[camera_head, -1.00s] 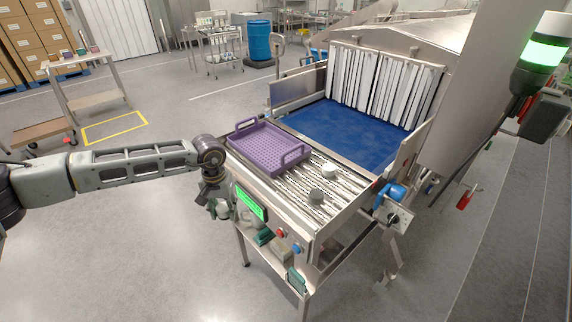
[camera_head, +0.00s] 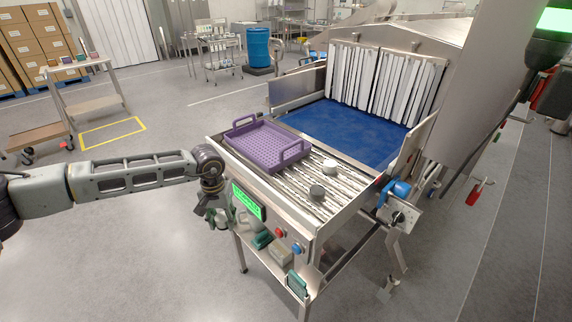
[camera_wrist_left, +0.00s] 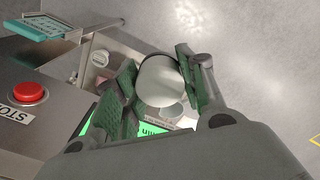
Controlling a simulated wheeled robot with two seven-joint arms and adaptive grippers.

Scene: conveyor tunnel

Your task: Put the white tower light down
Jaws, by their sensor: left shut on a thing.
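My left gripper (camera_head: 216,212) hangs at the near left side of the conveyor's infeed, beside the lit green display (camera_head: 248,201). In the left wrist view its green-padded fingers (camera_wrist_left: 158,88) are shut on a white, round-ended piece (camera_wrist_left: 160,80), which I take to be the white tower light. Its lower part is partly hidden by the fingers and palm. In the head view the held piece is small and hard to make out.
A red stop button (camera_wrist_left: 28,91) is near the gripper. Several items, including a green one (camera_head: 297,284), lie on the lower shelf.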

